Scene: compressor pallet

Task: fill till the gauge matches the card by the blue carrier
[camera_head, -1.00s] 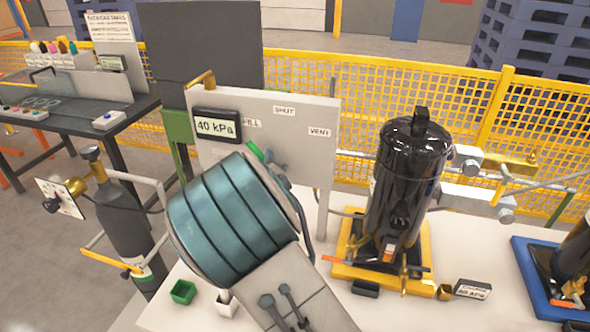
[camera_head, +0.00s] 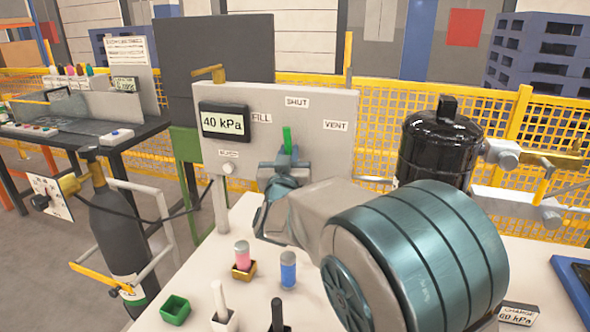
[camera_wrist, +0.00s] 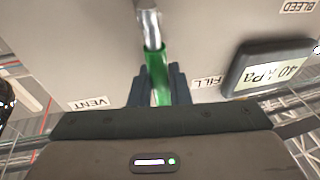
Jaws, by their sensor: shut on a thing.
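The gauge (camera_head: 223,121) on the grey panel (camera_head: 318,99) reads 40 kPa; it also shows in the wrist view (camera_wrist: 270,73). The green valve lever (camera_head: 287,140) points up toward the SHUT label (camera_head: 297,102), between FILL (camera_head: 261,118) and VENT (camera_head: 336,126). My gripper (camera_head: 284,163) is at the lever; in the wrist view its fingers (camera_wrist: 160,88) are shut on the green lever (camera_wrist: 156,67). A card (camera_head: 519,313) beside the blue carrier (camera_head: 572,287) reads 60 kPa and is partly hidden by my arm.
A black tank (camera_head: 437,148) stands right of the panel, its base hidden by my arm. A dark gas cylinder (camera_head: 122,232) stands at left.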

